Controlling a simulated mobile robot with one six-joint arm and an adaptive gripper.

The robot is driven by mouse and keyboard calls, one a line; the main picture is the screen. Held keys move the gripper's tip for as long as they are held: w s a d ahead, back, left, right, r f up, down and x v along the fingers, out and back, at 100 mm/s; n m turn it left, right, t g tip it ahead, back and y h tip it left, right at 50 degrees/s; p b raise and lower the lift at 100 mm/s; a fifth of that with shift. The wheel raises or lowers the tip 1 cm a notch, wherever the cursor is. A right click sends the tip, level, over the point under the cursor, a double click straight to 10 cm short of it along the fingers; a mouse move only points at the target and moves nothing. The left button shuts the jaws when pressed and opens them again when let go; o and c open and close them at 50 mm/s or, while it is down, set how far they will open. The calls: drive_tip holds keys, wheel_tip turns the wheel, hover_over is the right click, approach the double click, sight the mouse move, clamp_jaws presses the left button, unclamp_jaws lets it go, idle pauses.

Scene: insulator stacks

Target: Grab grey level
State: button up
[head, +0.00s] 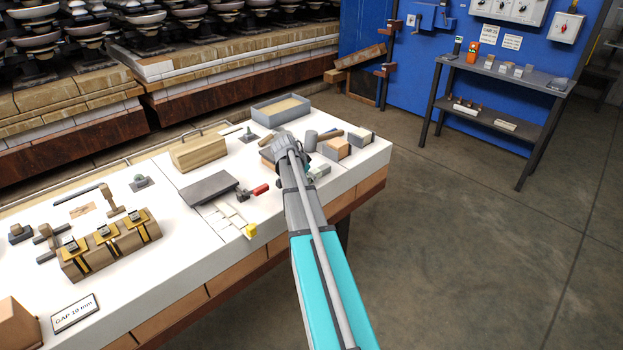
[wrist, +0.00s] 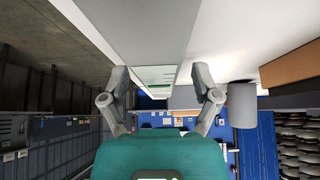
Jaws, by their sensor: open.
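The grey level (head: 319,170) appears to be the small grey-green block on the white bench, just right of my gripper in the head view. In the wrist view a pale grey-green piece, likely the level (wrist: 157,76), shows beyond and between my fingers. My gripper (wrist: 161,78) is open, with its two fingers spread apart and nothing seen held. In the head view my gripper (head: 290,150) is over the bench's right end, and my arm partly hides what lies under it. I cannot tell whether a finger touches the level.
A grey cylinder (head: 310,137) and grey-topped wooden blocks (head: 337,149) crowd close by. A grey tray (head: 281,110) stands behind, and a wooden box (head: 198,152) to the left. A red-handled clamp (head: 259,190) lies left of my arm. Open floor lies right of the bench.

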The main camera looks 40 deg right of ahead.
drive_tip(key=shift+c, duration=0.3)
clamp_jaws()
drive_tip(key=shift+r, duration=0.1)
idle(0.4)
wheel_tip(320, 180, up, 10)
drive_tip(key=p, duration=1)
idle(0.5)
